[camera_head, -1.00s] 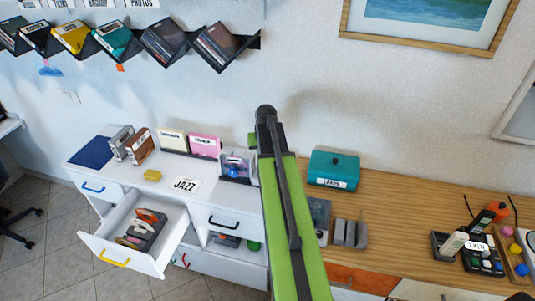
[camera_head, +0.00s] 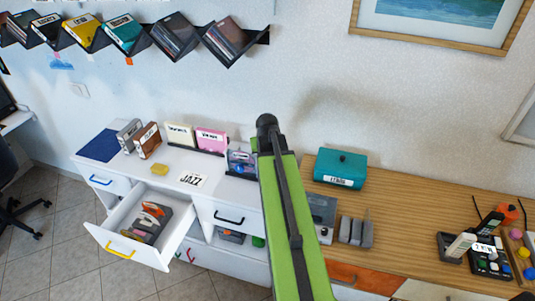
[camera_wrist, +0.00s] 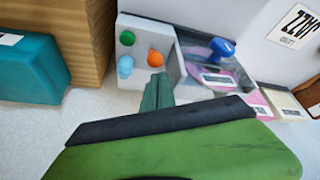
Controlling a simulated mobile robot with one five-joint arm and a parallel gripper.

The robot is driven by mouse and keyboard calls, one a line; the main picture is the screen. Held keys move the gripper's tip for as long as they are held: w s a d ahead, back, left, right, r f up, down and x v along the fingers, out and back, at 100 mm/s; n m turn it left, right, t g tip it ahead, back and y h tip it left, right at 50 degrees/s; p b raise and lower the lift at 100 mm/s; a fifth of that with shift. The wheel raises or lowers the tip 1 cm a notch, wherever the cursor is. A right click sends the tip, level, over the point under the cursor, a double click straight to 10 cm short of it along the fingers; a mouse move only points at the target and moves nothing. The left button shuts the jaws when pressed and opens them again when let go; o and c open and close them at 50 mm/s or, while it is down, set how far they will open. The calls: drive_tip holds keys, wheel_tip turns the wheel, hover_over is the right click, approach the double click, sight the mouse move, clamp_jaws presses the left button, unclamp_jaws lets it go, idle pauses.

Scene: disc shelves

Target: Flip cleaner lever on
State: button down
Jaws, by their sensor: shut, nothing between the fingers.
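The cleaner appears to be the small grey device (camera_head: 241,160) at the right end of the white counter, partly hidden by my arm. In the wrist view it shows a pale panel (camera_wrist: 147,45) with green, orange and light blue round knobs. Beside the panel, a blue-ended lever or knob (camera_wrist: 222,47) stands over a compartment; I cannot tell its on or off position. My gripper (camera_wrist: 157,82) is shut and empty, its tip close to the panel's edge near the orange knob. Contact is unclear. In the head view my arm hides the gripper.
A teal box (camera_head: 340,170) stands on the wooden counter (camera_head: 410,215) right of my arm. Pink (camera_head: 211,140) and cream cases stand left of the cleaner. A white drawer (camera_head: 120,233) is open at the lower left. The disc shelf (camera_head: 240,60) hangs above.

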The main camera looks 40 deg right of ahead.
drive_tip(key=shift+d+r+p, duration=0.1)
drive_tip(key=shift+r+p, duration=0.7)
drive_tip(key=shift+p, duration=0.05)
